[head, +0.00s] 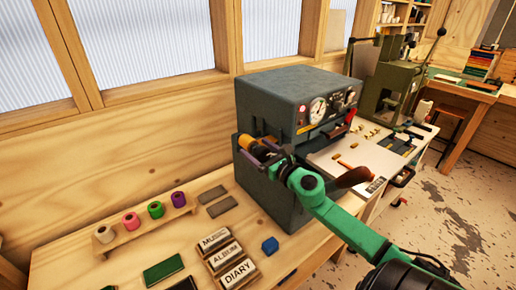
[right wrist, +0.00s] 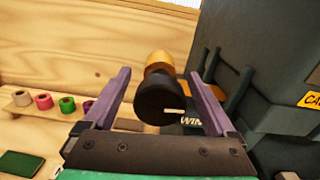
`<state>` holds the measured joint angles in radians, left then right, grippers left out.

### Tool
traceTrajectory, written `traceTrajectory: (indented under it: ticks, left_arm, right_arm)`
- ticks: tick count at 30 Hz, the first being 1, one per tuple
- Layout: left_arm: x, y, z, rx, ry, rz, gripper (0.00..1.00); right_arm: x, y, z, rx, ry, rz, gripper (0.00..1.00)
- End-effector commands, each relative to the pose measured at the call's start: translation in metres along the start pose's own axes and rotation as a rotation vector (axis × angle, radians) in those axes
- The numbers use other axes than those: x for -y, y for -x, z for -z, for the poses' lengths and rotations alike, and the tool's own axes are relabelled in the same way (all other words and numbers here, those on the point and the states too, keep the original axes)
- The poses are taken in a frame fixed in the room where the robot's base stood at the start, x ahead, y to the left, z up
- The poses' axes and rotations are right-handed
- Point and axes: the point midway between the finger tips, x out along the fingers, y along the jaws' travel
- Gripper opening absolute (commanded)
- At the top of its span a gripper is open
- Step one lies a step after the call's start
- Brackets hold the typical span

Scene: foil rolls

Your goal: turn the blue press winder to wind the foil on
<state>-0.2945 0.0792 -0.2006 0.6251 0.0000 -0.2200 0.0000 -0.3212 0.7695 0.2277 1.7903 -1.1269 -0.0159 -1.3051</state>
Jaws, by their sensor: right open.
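The blue-grey press (head: 285,95) stands on the bench in the middle of the head view. A gold foil roll (head: 248,143) sticks out from its left side and also shows in the right wrist view (right wrist: 158,66). The winder's black knob (right wrist: 162,100), with a short white mark pointing right, sits in front of that roll. My right gripper (head: 264,152) is open, its two purple fingers (right wrist: 158,78) on either side of the knob with gaps visible. My left gripper is not in view.
A wooden rack (head: 148,232) with several coloured foil rolls stands on the bench at left. The press body is close to the right finger.

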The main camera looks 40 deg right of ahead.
Motion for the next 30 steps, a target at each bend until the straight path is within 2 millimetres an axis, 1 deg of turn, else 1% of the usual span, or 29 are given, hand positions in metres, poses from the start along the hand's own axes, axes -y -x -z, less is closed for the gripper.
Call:
traceTrajectory:
  ticks: [3, 4, 5, 6, 8, 9, 10, 11, 20, 26, 30]
  left_arm:
    - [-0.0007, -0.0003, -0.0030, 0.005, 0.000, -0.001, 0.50]
    - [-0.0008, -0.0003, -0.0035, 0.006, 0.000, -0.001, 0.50]
    - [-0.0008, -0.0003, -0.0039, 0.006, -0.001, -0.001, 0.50]
    - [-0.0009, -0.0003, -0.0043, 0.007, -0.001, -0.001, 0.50]
    - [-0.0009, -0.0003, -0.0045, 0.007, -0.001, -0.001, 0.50]
    - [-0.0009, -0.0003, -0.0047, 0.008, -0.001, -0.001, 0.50]
    - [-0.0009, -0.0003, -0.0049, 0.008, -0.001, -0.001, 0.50]
    - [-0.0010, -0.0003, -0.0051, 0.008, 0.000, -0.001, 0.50]
    - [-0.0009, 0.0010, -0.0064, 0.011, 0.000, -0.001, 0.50]
    - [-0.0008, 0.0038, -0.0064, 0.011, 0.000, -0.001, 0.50]
    - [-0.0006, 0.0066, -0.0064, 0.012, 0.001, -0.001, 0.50]
  right_arm:
    - [0.0000, 0.0003, 0.0002, 0.000, 0.000, 0.000, 0.91]
    - [0.0000, 0.0003, 0.0002, 0.000, 0.000, 0.000, 0.83]
    - [0.0000, 0.0003, 0.0002, 0.000, 0.000, 0.000, 0.72]
    - [0.0000, 0.0004, 0.0001, 0.000, 0.000, 0.000, 0.57]
    - [0.0000, 0.0004, 0.0001, 0.000, 0.000, 0.000, 0.34]
    - [0.0000, 0.0005, 0.0001, 0.000, 0.000, 0.000, 0.18]
    - [0.0000, 0.0005, 0.0001, 0.000, 0.000, 0.000, 0.07]
    - [0.0000, 0.0005, 0.0000, 0.000, 0.000, 0.000, 0.05]
    - [0.0003, 0.0006, -0.0006, 0.001, -0.042, 0.000, 0.05]
    - [0.0010, 0.0006, -0.0014, 0.002, -0.144, 0.001, 0.05]
    - [0.0014, 0.0006, -0.0019, 0.003, -0.247, 0.001, 0.05]
